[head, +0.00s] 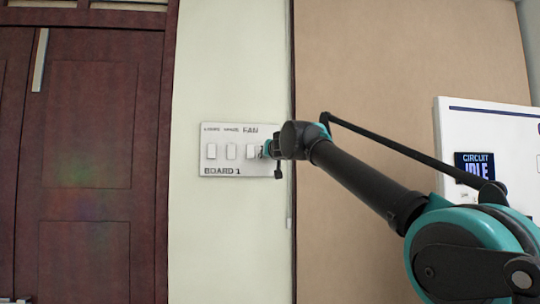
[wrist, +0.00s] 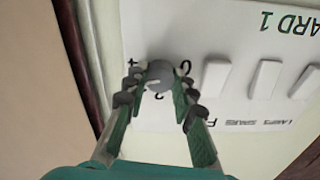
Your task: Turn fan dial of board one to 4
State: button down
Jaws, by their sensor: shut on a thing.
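Board one (head: 222,169) is a white panel on the pale wall, labelled BOARD 1, with FAN printed near its right end. In the wrist view it appears upside down. The round grey fan dial (wrist: 160,74) has a small light mark on its lower-left part. Numbers 4, 2 and 0 show around it, to the left, below and right. My gripper (wrist: 160,88) is shut on the dial, one finger on each side. In the head view my gripper (head: 268,150) is at the board's right end and hides the dial.
Three white rocker switches stand in a row beside the dial, the closest one (wrist: 215,79) near my right finger. A dark wooden door (head: 85,160) is to the left. A brown panel (head: 370,90) and a white unit with a CIRCUIT IDLE screen (head: 478,167) are to the right.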

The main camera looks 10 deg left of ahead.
jog(key=shift+m, duration=2.1)
jog(key=c, duration=1.3)
grip_release()
jog(key=shift+o, duration=0.2)
jog(key=v, duration=1.2)
